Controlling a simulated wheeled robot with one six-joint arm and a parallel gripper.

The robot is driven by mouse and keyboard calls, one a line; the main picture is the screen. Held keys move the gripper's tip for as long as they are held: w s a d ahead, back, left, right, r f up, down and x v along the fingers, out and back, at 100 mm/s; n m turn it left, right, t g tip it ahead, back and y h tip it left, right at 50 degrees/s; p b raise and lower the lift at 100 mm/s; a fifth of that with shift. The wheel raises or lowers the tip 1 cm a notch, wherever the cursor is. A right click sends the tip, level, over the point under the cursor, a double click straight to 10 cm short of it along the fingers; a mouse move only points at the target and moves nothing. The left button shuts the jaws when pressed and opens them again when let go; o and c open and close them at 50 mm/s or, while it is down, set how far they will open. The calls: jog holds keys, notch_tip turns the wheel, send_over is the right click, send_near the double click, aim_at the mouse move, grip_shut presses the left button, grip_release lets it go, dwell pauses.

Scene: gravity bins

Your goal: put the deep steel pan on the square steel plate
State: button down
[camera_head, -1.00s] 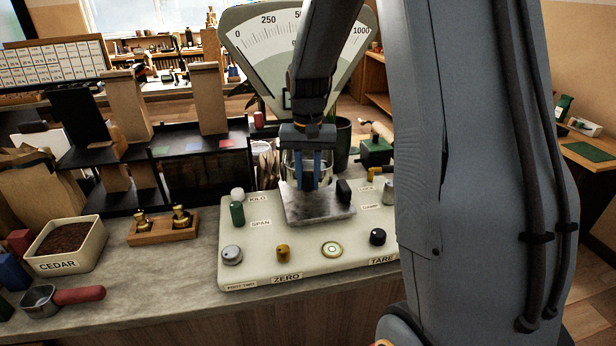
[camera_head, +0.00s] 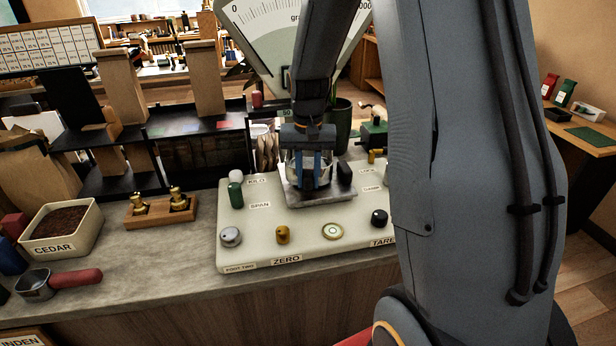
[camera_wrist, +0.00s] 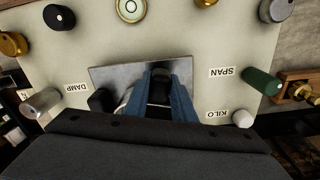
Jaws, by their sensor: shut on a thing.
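The square steel plate (camera_head: 322,200) is a flat grey platform on the cream scale console, and it also shows in the wrist view (camera_wrist: 115,77). My gripper (camera_head: 311,182) points down over the plate, with its blue fingers shut on the deep steel pan (camera_head: 294,165). The pan is a shiny grey vessel, mostly hidden behind the fingers. In the wrist view my gripper (camera_wrist: 160,95) covers most of the pan and part of the plate. I cannot tell whether the pan's base touches the plate.
A small black block (camera_head: 345,172) stands at the plate's right side. Console knobs surround the plate, including a green one (camera_head: 236,194) and a brass one (camera_head: 282,235). A big dial stands behind. A CEDAR tray (camera_head: 66,228) and a red-handled scoop (camera_head: 60,284) lie left.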

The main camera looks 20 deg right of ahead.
jog(key=shift+f, duration=0.45)
dwell(0.3)
jog(key=c, duration=1.4)
grip_release()
jog(key=shift+r+b, duration=1.5)
jog(key=shift+r, duration=2.4)
